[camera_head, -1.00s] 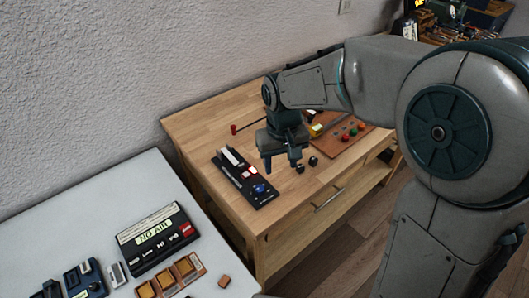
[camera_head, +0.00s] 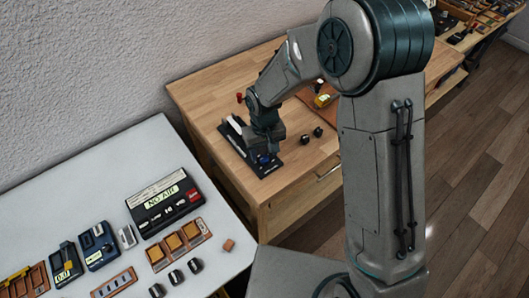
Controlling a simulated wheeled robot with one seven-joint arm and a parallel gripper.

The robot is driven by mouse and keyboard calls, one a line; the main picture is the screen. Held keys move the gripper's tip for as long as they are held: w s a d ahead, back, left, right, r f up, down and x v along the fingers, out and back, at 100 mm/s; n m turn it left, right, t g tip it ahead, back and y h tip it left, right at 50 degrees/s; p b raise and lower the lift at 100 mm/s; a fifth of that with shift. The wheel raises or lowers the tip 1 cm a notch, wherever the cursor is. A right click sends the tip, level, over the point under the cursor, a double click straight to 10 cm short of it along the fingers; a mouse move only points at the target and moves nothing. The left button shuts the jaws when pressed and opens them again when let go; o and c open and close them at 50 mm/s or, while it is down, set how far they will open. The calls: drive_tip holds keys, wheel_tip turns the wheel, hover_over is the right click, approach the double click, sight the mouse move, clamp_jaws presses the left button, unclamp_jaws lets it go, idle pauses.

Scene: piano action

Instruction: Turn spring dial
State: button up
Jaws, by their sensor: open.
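A black panel (camera_head: 239,143) with white strips on its far end lies on the wooden bench. My gripper (camera_head: 269,152) points down over the near end of the panel, close to the dial. It is open. I cannot tell whether its fingers are around the dial or touching it. The gripper body hides the middle of the panel.
Two dark knobs (camera_head: 312,135) stand on the wooden bench (camera_head: 215,88), right of my gripper. A red peg (camera_head: 240,98) stands near its back. A grey table (camera_head: 80,185) at left holds a "NO AIR" box (camera_head: 165,203) and small trays. My arm hides much of the bench's right side.

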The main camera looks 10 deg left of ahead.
sight(264, 159)
drive_tip(key=shift+f, duration=1.15)
drive_tip(key=c, duration=1)
drive_tip(key=shift+f+m+b, duration=0.15)
drive_tip(key=shift+m+b, duration=0.25)
drive_tip(key=shift+b, duration=0.2)
drive_tip(key=shift+m+b, duration=0.8)
drive_tip(key=shift+r, duration=0.2)
drive_tip(key=o, duration=1)
